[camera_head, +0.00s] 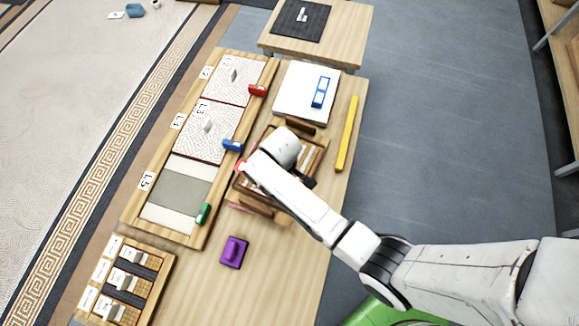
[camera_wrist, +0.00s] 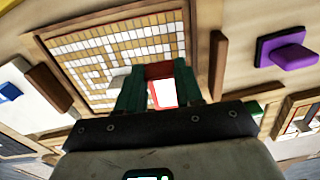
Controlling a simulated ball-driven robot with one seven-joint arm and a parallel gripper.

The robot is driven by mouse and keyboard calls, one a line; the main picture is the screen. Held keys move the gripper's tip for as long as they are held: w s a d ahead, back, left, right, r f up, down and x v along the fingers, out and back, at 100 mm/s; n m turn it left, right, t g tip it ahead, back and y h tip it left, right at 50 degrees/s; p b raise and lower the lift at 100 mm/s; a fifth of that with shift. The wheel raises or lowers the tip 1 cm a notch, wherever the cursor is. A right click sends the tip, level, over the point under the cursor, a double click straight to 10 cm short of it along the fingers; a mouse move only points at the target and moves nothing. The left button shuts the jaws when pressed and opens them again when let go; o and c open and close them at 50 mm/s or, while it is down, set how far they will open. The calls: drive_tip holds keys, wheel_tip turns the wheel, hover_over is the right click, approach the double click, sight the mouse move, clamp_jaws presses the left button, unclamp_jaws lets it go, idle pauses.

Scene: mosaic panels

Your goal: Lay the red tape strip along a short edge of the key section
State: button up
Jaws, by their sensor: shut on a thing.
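In the wrist view the key section (camera_wrist: 105,47) is a wood-framed panel with a white and tan meander of small tiles. In the head view its frame (camera_head: 322,150) is partly hidden by my arm. My gripper (camera_wrist: 158,76) has green fingers closed on a red piece, apparently the red tape strip (camera_wrist: 158,70). The strip is over or close to the panel's near edge in the wrist view; I cannot tell whether it touches. A white patch shows between the fingers below it. The fingertips are mostly hidden in the head view.
Brown wooden blocks (camera_wrist: 217,62) flank the panel. A purple handled block (camera_head: 234,252) is on the table. A framed panel with red (camera_head: 257,90), blue (camera_head: 232,145) and green (camera_head: 203,213) blocks lies left. A yellow bar (camera_head: 347,134) lies right. Table surface is clear near the purple block.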

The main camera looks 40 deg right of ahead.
drive_tip(key=shift+s+d+f, duration=0.15)
drive_tip(key=shift+s+f, duration=0.65)
drive_tip(key=shift+f, duration=0.1)
drive_tip(key=f, duration=0.1)
drive_tip(key=s+f, duration=0.1)
drive_tip(key=f, duration=0.1)
drive_tip(key=shift+s+d+f, duration=0.1)
drive_tip(key=shift+f, duration=0.65)
drive_tip(key=o, duration=1)
wheel_tip(320, 180, up, 12)
drive_tip(key=shift+p, duration=0.65)
